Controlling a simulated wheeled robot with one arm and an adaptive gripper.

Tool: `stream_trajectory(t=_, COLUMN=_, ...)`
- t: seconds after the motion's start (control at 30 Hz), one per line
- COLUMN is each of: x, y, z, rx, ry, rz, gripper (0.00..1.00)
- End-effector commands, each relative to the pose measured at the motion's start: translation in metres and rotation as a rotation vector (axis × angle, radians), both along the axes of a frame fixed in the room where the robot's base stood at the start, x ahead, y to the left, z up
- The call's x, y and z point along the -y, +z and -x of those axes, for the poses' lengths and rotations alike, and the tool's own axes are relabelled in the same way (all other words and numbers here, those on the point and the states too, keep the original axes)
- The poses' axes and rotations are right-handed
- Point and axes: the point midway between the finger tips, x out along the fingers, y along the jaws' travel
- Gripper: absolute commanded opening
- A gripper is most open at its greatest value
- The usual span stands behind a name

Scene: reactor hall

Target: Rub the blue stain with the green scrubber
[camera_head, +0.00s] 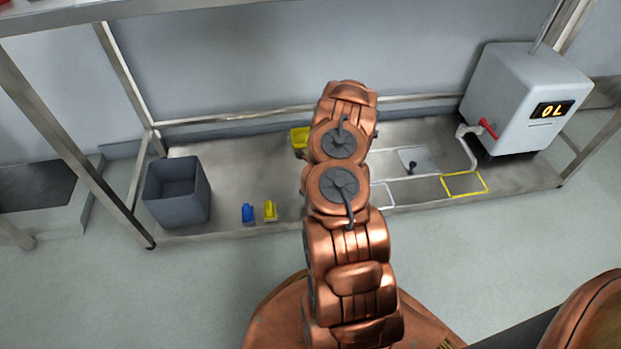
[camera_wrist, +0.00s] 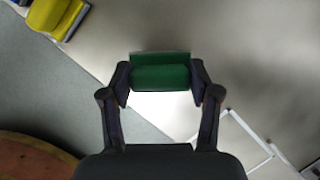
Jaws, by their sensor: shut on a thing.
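My gripper (camera_wrist: 160,84) is shut on the green scrubber (camera_wrist: 160,77) in the wrist view, with one finger at each end of it. The scrubber is over the grey metal shelf; I cannot tell whether it touches the surface. In the head view my own arm hides the gripper and the scrubber. I see no blue stain in either view; it may be hidden behind my arm or the scrubber.
A blue item (camera_head: 248,213) and a yellow item (camera_head: 270,210) stand near the shelf's front edge, right of a grey bin (camera_head: 177,192). A yellow object (camera_head: 299,138) is partly behind my arm. A white outline (camera_head: 388,193), a yellow outline (camera_head: 464,185) and a machine (camera_head: 525,98) are right.

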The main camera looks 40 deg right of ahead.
Motion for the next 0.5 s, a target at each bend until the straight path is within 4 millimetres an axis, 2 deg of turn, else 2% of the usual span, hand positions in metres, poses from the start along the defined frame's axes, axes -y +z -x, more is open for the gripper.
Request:
stream_trajectory(t=0.03, x=0.000, y=0.009, z=-0.001, rx=0.000, ry=0.001, rz=0.000, gripper=0.24)
stream_trajectory(t=0.23, x=-0.002, y=0.027, z=-0.001, rx=0.000, ry=0.003, rz=0.000, gripper=0.24)
stream_trajectory(t=0.5, x=-0.003, y=0.034, z=-0.002, rx=0.000, ry=0.005, rz=0.000, gripper=0.24)
